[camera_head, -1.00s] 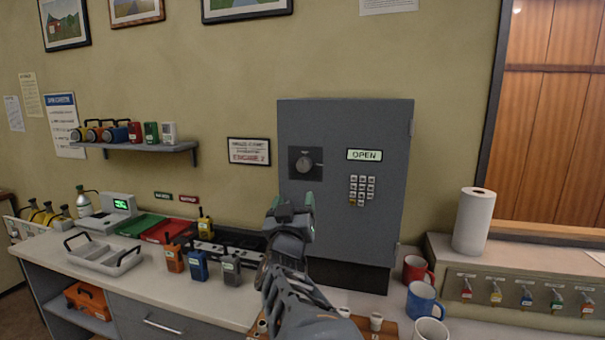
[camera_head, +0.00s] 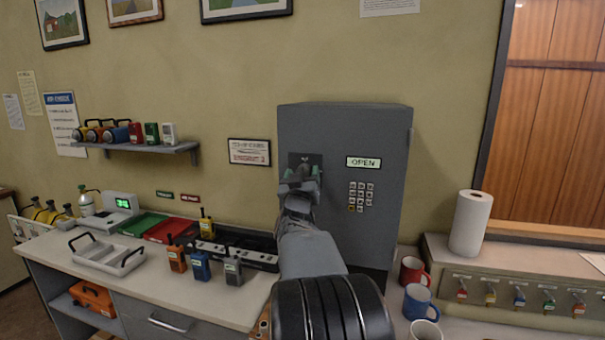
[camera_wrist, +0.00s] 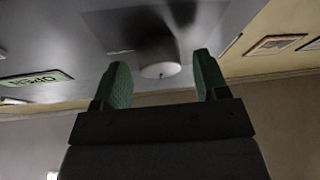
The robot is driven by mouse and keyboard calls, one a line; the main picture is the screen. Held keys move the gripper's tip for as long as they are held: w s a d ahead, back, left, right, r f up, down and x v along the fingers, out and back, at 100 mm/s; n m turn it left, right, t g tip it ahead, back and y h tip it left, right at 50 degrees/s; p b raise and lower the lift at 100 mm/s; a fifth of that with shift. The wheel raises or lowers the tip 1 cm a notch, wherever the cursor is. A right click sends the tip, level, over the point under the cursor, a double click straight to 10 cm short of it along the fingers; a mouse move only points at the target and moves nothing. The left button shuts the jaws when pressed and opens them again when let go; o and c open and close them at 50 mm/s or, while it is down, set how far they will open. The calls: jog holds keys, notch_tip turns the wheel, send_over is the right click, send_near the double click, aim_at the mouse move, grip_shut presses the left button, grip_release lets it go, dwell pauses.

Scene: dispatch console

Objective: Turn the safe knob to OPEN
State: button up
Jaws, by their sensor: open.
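The grey safe (camera_head: 341,225) stands upright against the wall at the back of the counter. Its green-lettered OPEN sign (camera_head: 363,162) is on the door, above a keypad (camera_head: 361,196). In the head view my gripper (camera_head: 300,175) is in front of the safe's knob and hides most of it. In the wrist view the round knob (camera_wrist: 160,62) is ahead of the two green fingertips, roughly between them. My gripper (camera_wrist: 163,80) is open and empty, with a gap around the knob. The knob's pointer direction cannot be told now. The OPEN sign (camera_wrist: 36,79) also shows at left in the wrist view.
A red mug (camera_head: 412,270) and a blue mug (camera_head: 422,301) stand right of the safe. Radios, including an orange one (camera_head: 177,258), stand on the counter to its left. A paper towel roll (camera_head: 470,224) stands on the key box at right.

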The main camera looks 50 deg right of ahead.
jog(key=shift+c, duration=0.5)
jog(key=c, duration=0.8)
